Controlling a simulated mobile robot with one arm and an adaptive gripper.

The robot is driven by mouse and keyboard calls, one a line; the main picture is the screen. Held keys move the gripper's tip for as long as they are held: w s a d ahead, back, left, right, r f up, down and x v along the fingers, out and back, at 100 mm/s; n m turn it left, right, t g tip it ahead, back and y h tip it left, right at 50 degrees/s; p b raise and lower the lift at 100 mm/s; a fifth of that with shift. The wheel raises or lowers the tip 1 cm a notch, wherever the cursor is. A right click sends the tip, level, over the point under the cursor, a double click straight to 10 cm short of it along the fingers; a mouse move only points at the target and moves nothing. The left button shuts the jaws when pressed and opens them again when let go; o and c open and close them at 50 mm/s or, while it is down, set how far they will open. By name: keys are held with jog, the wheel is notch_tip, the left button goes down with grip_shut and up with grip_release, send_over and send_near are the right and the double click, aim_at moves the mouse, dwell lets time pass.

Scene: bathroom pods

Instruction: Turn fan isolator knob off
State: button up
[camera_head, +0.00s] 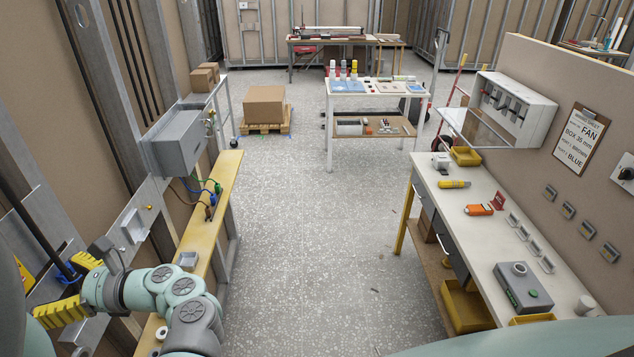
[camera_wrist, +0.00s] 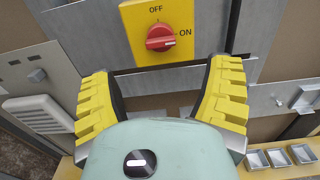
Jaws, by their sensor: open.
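The isolator's red knob (camera_wrist: 160,38) sits on a yellow plate (camera_wrist: 133,17) at the top middle of the wrist view. OFF is printed above the knob and ON to its right; the white mark on the knob is on its right side, toward ON. My gripper (camera_wrist: 165,77) is open and empty, its yellow fingers spread left and right below the knob, apart from it. In the head view my gripper (camera_head: 53,292) is at the lower left by the wall frame, and I cannot make out the knob there.
A yellow ledge (camera_head: 213,190) with cables and a small grey tray (camera_head: 187,260) runs beside my arm. A grey box (camera_head: 178,140) is mounted on the left frame. A workbench (camera_head: 458,200) stands at right. The middle floor is clear. Metal trays (camera_wrist: 280,157) show at the wrist view's lower right.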

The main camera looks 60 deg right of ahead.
aim_at(15, 286)
jog(key=p+x, duration=0.3)
jog(key=x, duration=0.7)
jog(key=shift+w+a+p, duration=0.1)
jog(key=shift+p, duration=0.3)
jog(key=c, duration=1.2)
